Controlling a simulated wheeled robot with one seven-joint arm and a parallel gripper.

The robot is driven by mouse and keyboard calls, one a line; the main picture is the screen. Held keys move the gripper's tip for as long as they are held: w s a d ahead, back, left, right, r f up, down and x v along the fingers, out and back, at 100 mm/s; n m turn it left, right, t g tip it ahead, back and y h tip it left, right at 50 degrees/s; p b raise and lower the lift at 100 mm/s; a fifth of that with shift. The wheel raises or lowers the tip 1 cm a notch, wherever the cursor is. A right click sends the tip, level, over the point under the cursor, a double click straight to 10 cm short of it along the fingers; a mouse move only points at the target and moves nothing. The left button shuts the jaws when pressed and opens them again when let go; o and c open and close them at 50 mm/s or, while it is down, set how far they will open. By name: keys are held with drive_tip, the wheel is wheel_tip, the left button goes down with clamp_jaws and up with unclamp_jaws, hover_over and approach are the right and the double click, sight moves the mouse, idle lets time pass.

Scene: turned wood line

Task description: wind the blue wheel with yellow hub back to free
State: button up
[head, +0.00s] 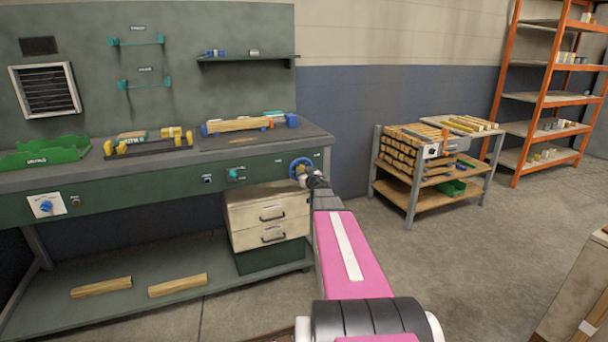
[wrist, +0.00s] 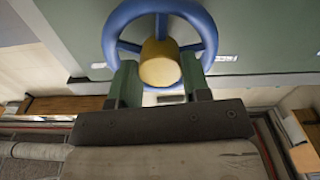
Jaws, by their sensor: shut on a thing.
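The blue wheel (head: 300,168) is on the front panel at the right end of the workbench in the head view. In the wrist view its blue rim (wrist: 112,35) and spokes surround a yellow hub (wrist: 160,63). My gripper (wrist: 160,82) reaches the wheel from below, with one green finger on each side of the hub's lower part. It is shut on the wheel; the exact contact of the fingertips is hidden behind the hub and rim. In the head view my arm's end covers part of the wheel. Its turn position cannot be read.
The green workbench (head: 100,182) carries a teal knob (head: 233,174) left of the wheel and a blue knob (head: 46,207) further left. A drawer unit (head: 268,214) stands below the wheel.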

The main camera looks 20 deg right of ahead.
drive_tip(key=m, duration=3.4)
drive_tip(key=shift+m, duration=0.4)
idle(0.4)
drive_tip(key=o, duration=0.9)
